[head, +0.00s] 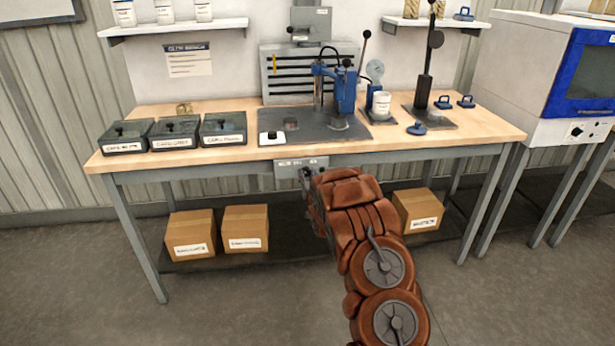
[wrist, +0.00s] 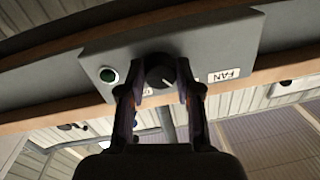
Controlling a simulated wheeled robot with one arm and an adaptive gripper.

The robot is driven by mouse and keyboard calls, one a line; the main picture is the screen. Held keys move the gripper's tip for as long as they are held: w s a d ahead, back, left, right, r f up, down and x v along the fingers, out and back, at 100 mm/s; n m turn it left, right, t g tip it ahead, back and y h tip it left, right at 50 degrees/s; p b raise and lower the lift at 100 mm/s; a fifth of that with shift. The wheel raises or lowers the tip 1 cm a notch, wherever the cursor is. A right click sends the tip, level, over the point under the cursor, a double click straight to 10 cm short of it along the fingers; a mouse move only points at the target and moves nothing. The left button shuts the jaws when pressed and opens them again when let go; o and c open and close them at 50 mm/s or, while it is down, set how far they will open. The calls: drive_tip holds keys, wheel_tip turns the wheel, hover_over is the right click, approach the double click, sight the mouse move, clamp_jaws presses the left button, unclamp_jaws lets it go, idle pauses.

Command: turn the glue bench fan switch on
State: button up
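The fan switch is a dark round knob (wrist: 160,70) with a pale pointer line, on a grey control box (wrist: 215,45). In the head view the box (head: 288,169) hangs under the bench's front edge. My gripper (wrist: 158,88) is in front of the box, its two fingers apart on either side of the knob. A small gap seems to show between fingers and knob; contact cannot be told. In the head view my arm hides part of the box.
The glue bench top (head: 240,110) is above the box, with a blue press (head: 345,90) and several dark bins (head: 174,133) on it. Cardboard boxes (head: 245,229) stand on the lower shelf. Floor in front is clear.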

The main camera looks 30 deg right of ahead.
clamp_jaws()
drive_tip(key=m, duration=0.3)
drive_tip(key=shift+a+f, duration=0.1)
drive_tip(key=m+b, duration=0.1)
drive_tip(key=m, duration=0.2)
drive_tip(key=shift+f+m, duration=0.1)
drive_tip(key=shift+m, duration=0.3)
drive_tip(key=m+b, duration=0.3)
drive_tip(key=m, duration=0.1)
drive_tip(key=shift+f+h, duration=0.1)
drive_tip(key=shift+h, duration=0.2)
drive_tip(key=shift+r+m+t+b, duration=0.2)
drive_tip(key=shift+m+t+b, duration=0.1)
drive_tip(key=shift+m+b, duration=1.35)
drive_tip(key=shift+m+h, duration=0.3)
drive_tip(key=shift+m, duration=0.05)
